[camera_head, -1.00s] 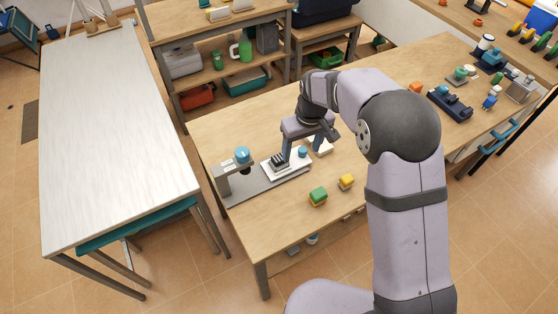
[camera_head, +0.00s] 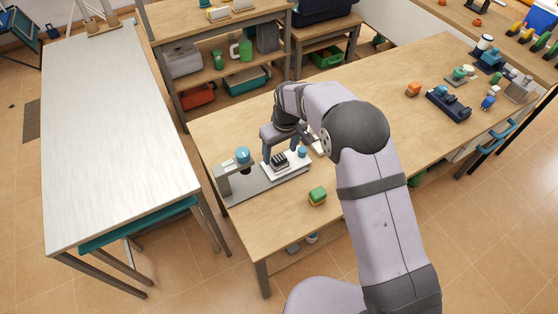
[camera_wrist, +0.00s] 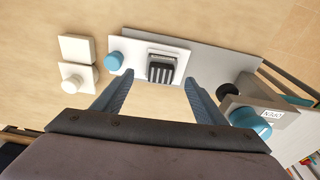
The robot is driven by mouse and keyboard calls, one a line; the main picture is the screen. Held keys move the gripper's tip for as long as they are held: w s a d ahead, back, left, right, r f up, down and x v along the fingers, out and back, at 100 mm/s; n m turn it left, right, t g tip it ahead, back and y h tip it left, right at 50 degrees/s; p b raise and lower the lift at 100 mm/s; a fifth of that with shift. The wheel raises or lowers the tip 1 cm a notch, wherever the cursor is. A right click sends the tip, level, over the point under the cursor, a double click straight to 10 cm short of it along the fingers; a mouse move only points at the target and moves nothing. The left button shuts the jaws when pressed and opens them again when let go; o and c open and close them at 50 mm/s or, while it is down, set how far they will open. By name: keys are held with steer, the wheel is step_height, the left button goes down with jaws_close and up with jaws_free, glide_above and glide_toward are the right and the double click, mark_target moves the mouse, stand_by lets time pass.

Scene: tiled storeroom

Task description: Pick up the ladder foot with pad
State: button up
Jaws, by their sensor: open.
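The ladder foot with pad seems to be the dark ribbed block (camera_head: 279,161), on a white plate (camera_head: 300,167) on the grey fixture base (camera_head: 252,189). In the wrist view the dark block (camera_wrist: 160,69) shows pale ribs and stands ahead of the fingertips, roughly centred between them. My gripper (camera_head: 281,151) is open and empty, above and just behind the block in the head view. In the wrist view its two blue-grey fingers (camera_wrist: 158,84) are spread wide. Whether they reach down to the block's height I cannot tell.
A blue knob (camera_wrist: 114,61) stands on the plate close to the left finger. A blue-capped clamp unit (camera_wrist: 247,120) stands right of the right finger. White blocks (camera_wrist: 76,49) lie at left.

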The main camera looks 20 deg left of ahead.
mark_target(279, 157)
steer(key=shift+w+a+f+p, duration=0.15)
steer(key=shift+f+p, duration=0.35)
steer(key=shift+f, duration=0.7)
steer(key=shift+a+f+p, duration=0.15)
steer(key=shift+f+p, duration=0.35)
steer(key=shift+f, duration=0.65)
steer(key=c, duration=1.2)
steer(key=shift+c, duration=0.2)
steer(key=shift+r, duration=0.1)
step_height(279, 157, up, 9)
steer(key=b, duration=0.3)
steer(key=shift+r, duration=0.5)
